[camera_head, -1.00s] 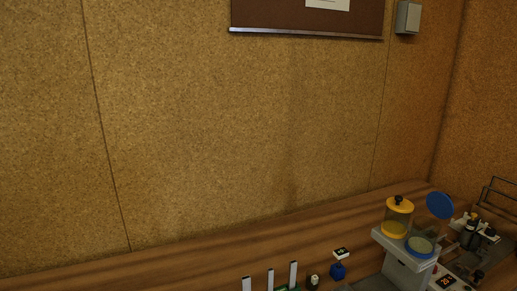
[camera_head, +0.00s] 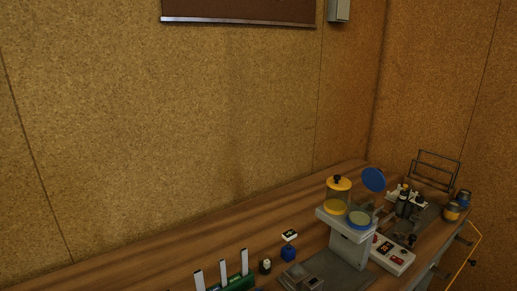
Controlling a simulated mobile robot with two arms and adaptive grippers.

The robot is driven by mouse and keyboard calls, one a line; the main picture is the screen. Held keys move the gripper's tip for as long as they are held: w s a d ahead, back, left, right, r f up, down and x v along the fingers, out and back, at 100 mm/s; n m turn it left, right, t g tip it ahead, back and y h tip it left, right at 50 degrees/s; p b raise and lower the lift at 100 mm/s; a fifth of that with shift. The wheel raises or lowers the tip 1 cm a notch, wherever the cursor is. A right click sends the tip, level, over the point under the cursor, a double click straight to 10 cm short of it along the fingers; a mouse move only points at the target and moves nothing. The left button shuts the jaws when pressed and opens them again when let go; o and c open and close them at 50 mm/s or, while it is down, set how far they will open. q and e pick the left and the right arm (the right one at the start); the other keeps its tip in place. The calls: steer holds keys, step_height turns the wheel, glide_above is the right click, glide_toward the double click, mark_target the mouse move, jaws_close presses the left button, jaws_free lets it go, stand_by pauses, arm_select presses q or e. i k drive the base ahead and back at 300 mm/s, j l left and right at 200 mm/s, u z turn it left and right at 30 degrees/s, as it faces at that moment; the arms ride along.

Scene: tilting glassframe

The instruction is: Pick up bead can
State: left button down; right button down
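No can in view is clearly marked as the bead can. A clear container with a yellow lid and yellow base (camera_head: 337,197) stands on a grey stand (camera_head: 347,238). Beside it on the stand is a clear container (camera_head: 361,217) with a blue rim, its round blue lid (camera_head: 373,179) raised and tilted. Two small yellow and dark blue cans, a nearer one (camera_head: 451,211) and a farther one (camera_head: 463,198), stand at the right end of the bench. Neither of my grippers is in view.
The wooden bench (camera_head: 213,228) runs along a cork wall. A green rack with white strips (camera_head: 224,272), a small blue object (camera_head: 288,254) and a control box with a red display (camera_head: 391,254) sit on it. A dark wire rack (camera_head: 437,168) stands behind. The bench's left part looks clear.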

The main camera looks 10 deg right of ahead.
mark_target(464, 196)
steer(key=i+l+u, duration=0.1)
steer(key=l, duration=0.35)
steer(key=i+l+u, duration=0.1)
steer(key=l, duration=0.35)
steer(key=i+l+u, duration=0.15)
steer(key=l, duration=0.35)
